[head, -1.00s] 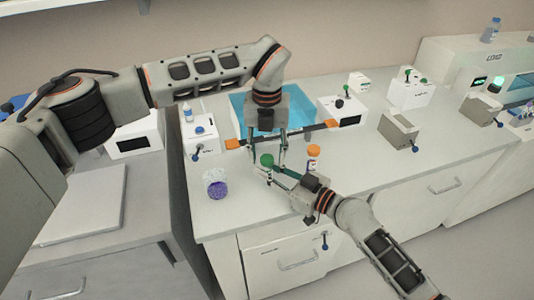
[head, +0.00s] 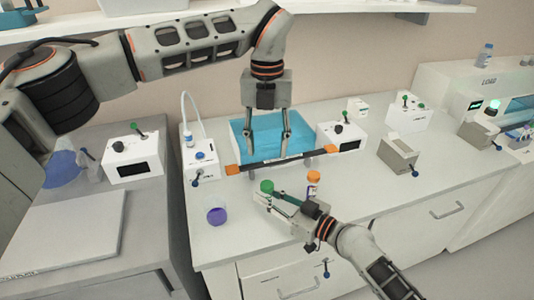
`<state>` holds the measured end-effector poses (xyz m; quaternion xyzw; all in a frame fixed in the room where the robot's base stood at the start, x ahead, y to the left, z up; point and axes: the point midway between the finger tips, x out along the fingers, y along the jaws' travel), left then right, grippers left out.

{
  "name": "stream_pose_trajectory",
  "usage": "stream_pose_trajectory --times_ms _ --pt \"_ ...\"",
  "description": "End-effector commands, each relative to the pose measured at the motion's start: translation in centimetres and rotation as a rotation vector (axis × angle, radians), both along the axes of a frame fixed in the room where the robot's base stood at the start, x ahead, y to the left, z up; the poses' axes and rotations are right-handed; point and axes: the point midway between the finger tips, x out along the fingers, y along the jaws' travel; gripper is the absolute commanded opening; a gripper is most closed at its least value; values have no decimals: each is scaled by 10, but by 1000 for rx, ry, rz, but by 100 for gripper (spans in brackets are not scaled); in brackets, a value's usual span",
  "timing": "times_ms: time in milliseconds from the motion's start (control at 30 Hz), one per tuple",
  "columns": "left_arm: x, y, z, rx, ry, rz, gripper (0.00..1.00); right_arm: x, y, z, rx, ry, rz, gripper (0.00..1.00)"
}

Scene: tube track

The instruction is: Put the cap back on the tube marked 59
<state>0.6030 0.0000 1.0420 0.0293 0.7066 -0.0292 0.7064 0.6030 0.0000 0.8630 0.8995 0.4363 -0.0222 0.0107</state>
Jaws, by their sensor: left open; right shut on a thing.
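A green cap (head: 267,186) shows at the fingertips of my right gripper (head: 265,198), on top of what looks like a tube. The gripper is shut on this tube, whose body is mostly hidden by the fingers. I cannot tell how the cap is seated. My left gripper (head: 270,158) is open and empty, pointing down in front of the blue tray, above and apart from the green cap. A tube with an orange cap (head: 313,176) stands just behind my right gripper. No number is readable on either tube.
A blue tray (head: 243,128) lies behind a dark bar with orange ends (head: 332,149). A container with purple contents (head: 217,216) stands at the front left. White devices (head: 341,133) and a grey block (head: 398,152) stand further back. The counter right of the orange-capped tube is clear.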

Motion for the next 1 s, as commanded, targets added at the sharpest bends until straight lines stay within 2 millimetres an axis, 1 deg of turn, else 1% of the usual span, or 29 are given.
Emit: stream_pose_trajectory --times_ms 267,300,367,767,867,1000 --pt "0 0 2 0 0 0 43 0 0 0 0 0 0 0" --pt "0 0 2 0 0 0 43 0 0 0 0 0 0 25" --pt "0 0 2 0 0 0 43 0 0 0 0 0 0 39" --pt "0 0 1 0 0 0 43 -2 -3 0 0 0 0 39" --pt "0 0 1 0 0 0 43 -8 -11 -1 -2 0 -1 39" --pt "0 0 1 0 0 0 43 -24 -30 0 -4 2 0 39"
